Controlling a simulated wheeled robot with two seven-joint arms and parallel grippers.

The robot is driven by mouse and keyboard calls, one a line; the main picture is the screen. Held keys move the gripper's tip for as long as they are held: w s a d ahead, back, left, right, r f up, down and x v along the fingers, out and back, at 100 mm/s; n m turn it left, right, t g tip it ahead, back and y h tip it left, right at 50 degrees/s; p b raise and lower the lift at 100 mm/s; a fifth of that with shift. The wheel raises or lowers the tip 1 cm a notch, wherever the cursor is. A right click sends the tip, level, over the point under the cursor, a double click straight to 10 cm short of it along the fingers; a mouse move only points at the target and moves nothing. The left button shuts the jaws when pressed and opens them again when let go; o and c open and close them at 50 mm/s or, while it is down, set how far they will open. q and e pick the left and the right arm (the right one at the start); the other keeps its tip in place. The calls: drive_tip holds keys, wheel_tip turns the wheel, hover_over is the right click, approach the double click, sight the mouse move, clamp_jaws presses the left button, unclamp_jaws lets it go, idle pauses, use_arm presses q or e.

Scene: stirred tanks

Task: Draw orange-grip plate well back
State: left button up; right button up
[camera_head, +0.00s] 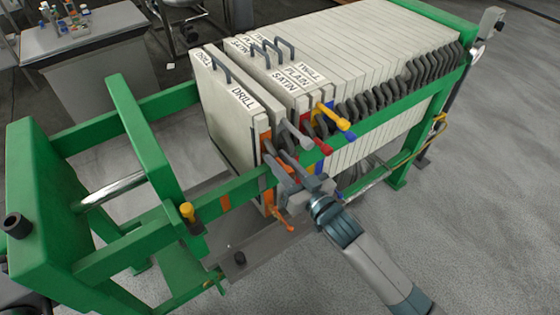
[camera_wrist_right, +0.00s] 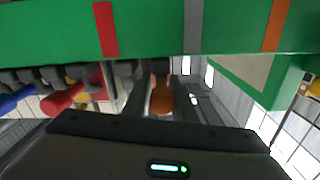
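The orange-grip plate (camera_head: 232,113) is the pale front plate labelled DRILL, with an orange strip on its edge. It stands upright at the near end of the stack, a little apart from the plate labelled SATIN. My right gripper (camera_head: 288,172) is at the near side rail, beside this plate's edge. In the right wrist view the orange grip (camera_wrist_right: 162,101) sits between my two fingers, which lie close along both its sides. The head view hides the grip behind the gripper. My left gripper is not in view.
The green rail (camera_head: 345,137) runs past the gripper and carries coloured marks, including orange (camera_head: 225,202). Red (camera_head: 320,146) and yellow (camera_head: 343,122) handles stick out to the right. Left of the front plate the frame is open up to a green crosspiece (camera_head: 143,135).

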drive_tip(key=shift+s+a, duration=0.2)
clamp_jaws()
drive_tip(key=s+a+p, duration=0.2)
drive_tip(key=s+a, duration=0.7)
drive_tip(key=a, duration=0.3)
drive_tip(key=shift+a+p, duration=0.35)
drive_tip(key=shift+a, duration=0.05)
drive_tip(key=shift+s, duration=0.1)
drive_tip(key=o, duration=1)
unclamp_jaws()
drive_tip(key=shift+c, duration=0.2)
drive_tip(key=shift+d, duration=0.1)
